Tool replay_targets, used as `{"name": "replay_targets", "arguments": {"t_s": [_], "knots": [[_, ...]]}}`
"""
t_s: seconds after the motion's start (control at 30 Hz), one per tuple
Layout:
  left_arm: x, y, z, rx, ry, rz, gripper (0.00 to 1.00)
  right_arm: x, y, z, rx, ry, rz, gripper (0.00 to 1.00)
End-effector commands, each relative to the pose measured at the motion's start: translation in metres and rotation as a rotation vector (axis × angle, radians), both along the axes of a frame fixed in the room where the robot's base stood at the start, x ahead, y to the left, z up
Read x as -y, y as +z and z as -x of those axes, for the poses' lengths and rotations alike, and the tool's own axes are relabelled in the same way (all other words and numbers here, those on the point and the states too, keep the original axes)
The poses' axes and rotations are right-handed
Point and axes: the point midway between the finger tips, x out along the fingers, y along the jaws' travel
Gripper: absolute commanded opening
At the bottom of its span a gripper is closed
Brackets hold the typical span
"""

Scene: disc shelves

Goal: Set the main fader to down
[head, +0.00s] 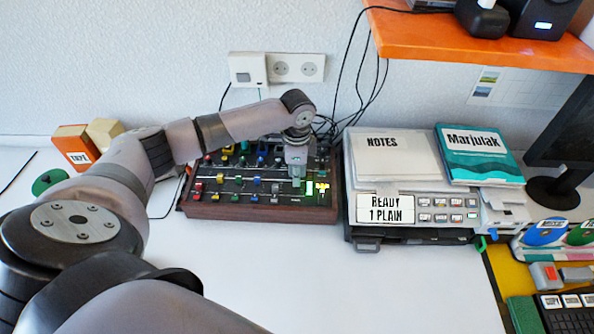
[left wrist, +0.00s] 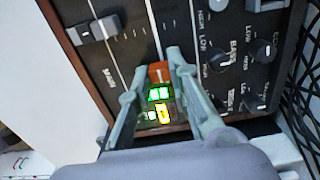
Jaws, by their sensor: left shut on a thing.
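The mixer (head: 262,208), a dark panel in a wooden case, stands on the white table; its panel also fills much of the left wrist view (left wrist: 205,18). My left gripper (head: 297,170) points down at its right part. In the left wrist view its two fingers (left wrist: 158,68) are closed on a small orange-red cap (left wrist: 158,73). Green and yellow lit buttons (left wrist: 159,94) show between the fingers. My right gripper is out of view.
Right of the mixer is a grey device (head: 430,215) bearing papers marked NOTES (head: 393,155) and a teal book (head: 478,155). Black cables (left wrist: 305,90) hang behind the mixer. An orange shelf (head: 480,38) overhangs at the right. The table in front (head: 330,280) is clear.

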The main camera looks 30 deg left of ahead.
Motion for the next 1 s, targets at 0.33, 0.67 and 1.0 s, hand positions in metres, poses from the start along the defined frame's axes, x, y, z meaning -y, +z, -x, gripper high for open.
{"name": "replay_targets", "arguments": {"t_s": [0.33,0.67,1.0], "knots": [[0.018,0.001,0.03,-0.006,-0.002,0.003,0.0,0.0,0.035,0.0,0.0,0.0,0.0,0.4],[0.018,0.0,0.029,-0.004,-0.001,0.003,0.21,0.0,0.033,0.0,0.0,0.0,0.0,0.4],[0.018,0.0,0.029,-0.004,-0.001,0.003,0.38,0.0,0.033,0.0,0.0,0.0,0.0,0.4]]}}
